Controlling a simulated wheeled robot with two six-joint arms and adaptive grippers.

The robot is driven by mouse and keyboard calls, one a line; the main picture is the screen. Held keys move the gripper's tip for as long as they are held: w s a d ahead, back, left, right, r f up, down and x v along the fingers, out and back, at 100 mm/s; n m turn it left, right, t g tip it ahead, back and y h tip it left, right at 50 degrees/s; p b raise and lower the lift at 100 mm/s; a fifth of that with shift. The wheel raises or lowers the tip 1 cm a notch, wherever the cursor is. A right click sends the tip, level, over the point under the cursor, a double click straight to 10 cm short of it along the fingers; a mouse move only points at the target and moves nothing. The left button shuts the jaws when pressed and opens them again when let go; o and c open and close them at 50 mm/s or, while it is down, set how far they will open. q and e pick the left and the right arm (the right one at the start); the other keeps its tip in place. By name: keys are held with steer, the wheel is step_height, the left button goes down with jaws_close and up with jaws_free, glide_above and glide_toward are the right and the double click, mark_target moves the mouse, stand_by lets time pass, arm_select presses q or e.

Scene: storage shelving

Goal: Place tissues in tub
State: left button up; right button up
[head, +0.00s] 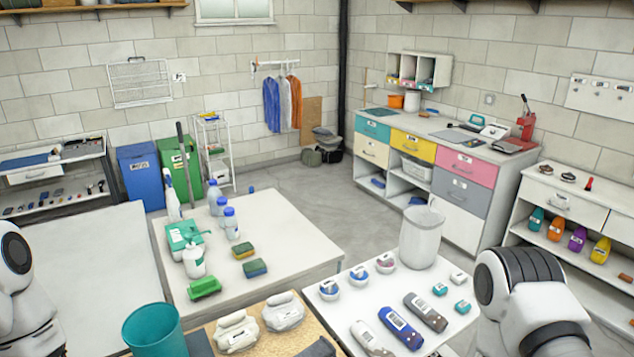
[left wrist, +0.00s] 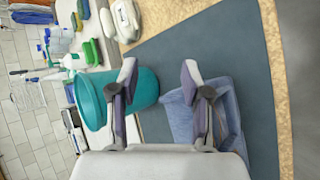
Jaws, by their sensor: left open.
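Two white soft packs, which look like the tissues, lie side by side on the tan-edged table: the left pack (head: 237,332) and the right pack (head: 283,311). A white pack (left wrist: 125,20) also shows at the top of the left wrist view. A round teal tub (head: 155,331) stands left of the packs; it also shows in the left wrist view (left wrist: 145,92). A blue-grey open container (left wrist: 232,108) is beside it in that view. My left gripper (left wrist: 160,78) is open and empty, its fingers in front of the tub and container. My right gripper is out of view.
A dark grey-blue mat (left wrist: 245,50) covers much of the tan table. A white table (head: 270,215) behind holds bottles and sponges. Floor (head: 320,190) farther back is clear.

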arm_select(q)
steer(key=s+d+f+m+g+y, duration=0.1)
steer(key=s+f+m+g, duration=0.35)
steer(key=s+m, duration=0.45)
steer(key=s+d+f+m+g+y, duration=0.15)
steer(key=s+f+m+g, duration=0.3)
steer(key=s+m, duration=0.45)
step_height(320, 180, down, 12)
steer(key=s+b, duration=0.2)
steer(key=b, duration=0.9)
steer(key=shift+s+a+y, duration=0.15)
steer(key=shift+a+y, duration=0.1)
steer(key=shift+y, duration=0.1)
steer(key=shift+f, duration=0.1)
